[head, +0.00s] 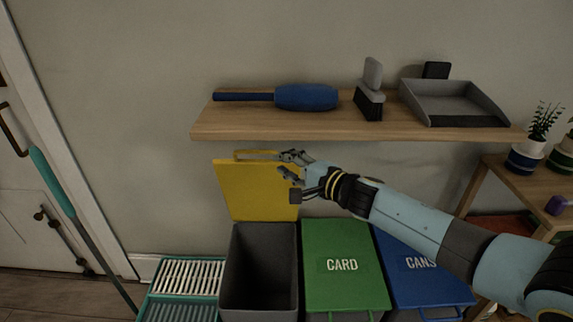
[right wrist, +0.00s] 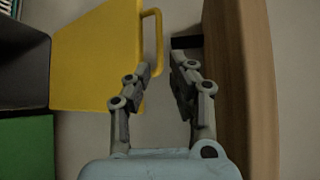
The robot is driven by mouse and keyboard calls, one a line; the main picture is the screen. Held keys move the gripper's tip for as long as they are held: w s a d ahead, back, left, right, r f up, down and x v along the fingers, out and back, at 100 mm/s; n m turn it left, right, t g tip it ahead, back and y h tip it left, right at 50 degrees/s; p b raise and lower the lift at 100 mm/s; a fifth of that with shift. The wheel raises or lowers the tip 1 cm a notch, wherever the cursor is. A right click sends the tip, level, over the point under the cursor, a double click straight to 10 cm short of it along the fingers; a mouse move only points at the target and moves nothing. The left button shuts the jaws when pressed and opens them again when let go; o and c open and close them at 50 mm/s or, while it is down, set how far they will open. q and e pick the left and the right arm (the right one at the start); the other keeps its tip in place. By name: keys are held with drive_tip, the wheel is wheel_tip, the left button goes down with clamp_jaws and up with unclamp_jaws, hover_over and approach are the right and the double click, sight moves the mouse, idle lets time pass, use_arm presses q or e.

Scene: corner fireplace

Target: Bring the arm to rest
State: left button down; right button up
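My right gripper (head: 284,164) is open and empty in the head view, in front of the upper right part of a raised yellow lid (head: 252,192), just below the wooden shelf. In the right wrist view its fingers (right wrist: 158,85) are apart with nothing between them. The lid stands upright behind an open grey bin (head: 260,265). My right arm stretches in from the lower right. My left gripper is not in view.
Green CARD bin (head: 342,262) and blue CANS bin (head: 420,265) are closed, under my arm. The shelf (head: 330,130) holds a blue duster (head: 300,97), a brush (head: 370,90) and a grey dustpan (head: 455,102). A teal rack (head: 185,275), a teal-handled pole (head: 52,180) and a plant stand (head: 510,175) flank the bins.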

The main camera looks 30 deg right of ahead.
idle(0.3)
drive_tip(key=s+f+n+g+h+b, duration=0.1)
drive_tip(key=s+f+g+h+b, duration=0.2)
drive_tip(key=s+f, duration=1.3)
drive_tip(key=s+f+n+g+h+b, duration=0.1)
drive_tip(key=s+f+g+b, duration=0.3)
drive_tip(key=s+f, duration=1.15)
drive_tip(key=s+a+f+n+g, duration=0.1)
drive_tip(key=s+f+n+g, duration=0.3)
drive_tip(key=s+f+n, duration=0.3)
drive_tip(key=s+a+f+n+g, duration=0.2)
drive_tip(key=s+f+n+g, duration=0.2)
drive_tip(key=s+f+n, duration=0.4)
drive_tip(key=shift+s+n+b, duration=0.3)
drive_tip(key=shift+s+b, duration=0.05)
drive_tip(key=shift+s, duration=3.55)
